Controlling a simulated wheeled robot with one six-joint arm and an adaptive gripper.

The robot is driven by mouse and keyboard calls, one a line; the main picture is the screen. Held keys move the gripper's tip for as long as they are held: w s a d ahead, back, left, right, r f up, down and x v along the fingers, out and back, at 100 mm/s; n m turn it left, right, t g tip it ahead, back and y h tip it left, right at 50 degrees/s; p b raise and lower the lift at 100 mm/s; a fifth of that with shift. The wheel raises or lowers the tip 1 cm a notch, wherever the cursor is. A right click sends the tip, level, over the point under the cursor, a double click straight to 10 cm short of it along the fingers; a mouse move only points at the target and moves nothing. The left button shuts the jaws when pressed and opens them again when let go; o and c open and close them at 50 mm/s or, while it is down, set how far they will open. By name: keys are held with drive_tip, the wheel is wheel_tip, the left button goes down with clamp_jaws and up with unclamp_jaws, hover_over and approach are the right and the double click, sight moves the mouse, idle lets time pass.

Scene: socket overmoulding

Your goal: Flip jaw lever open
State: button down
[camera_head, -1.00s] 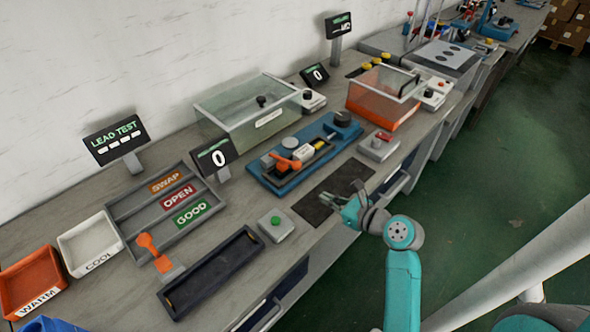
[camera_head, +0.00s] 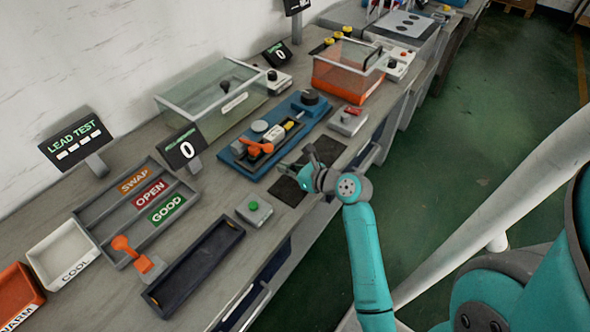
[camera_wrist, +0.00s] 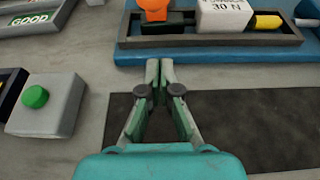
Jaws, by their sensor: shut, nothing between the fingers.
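A blue fixture (camera_head: 234,164) on the bench carries an orange lever (camera_head: 257,148), a white block and a yellow-tipped part in a dark channel. The lever shows cut off at the top edge of the wrist view (camera_wrist: 154,10), with the white block (camera_wrist: 223,15) to its right. A second orange lever (camera_head: 123,245) stands on a small grey base further left, by the black tray. My gripper (camera_wrist: 158,66) is shut and empty, in front of the blue fixture and apart from the lever. It also shows in the head view (camera_head: 286,171).
A dark mat (camera_wrist: 240,120) lies under my gripper. A green-button box (camera_head: 254,210) sits to its left, and a red-button box (camera_head: 348,121) to the right of the fixture. A clear-lidded box (camera_head: 205,118) stands behind.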

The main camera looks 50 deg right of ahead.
sight(255, 145)
drive_tip(key=x, duration=0.3)
drive_tip(key=shift+w, duration=0.45)
wheel_tip(255, 145, up, 2)
drive_tip(key=shift+s+r, duration=0.1)
drive_tip(key=shift+r, duration=0.8)
drive_tip(key=shift+d+r, duration=0.1)
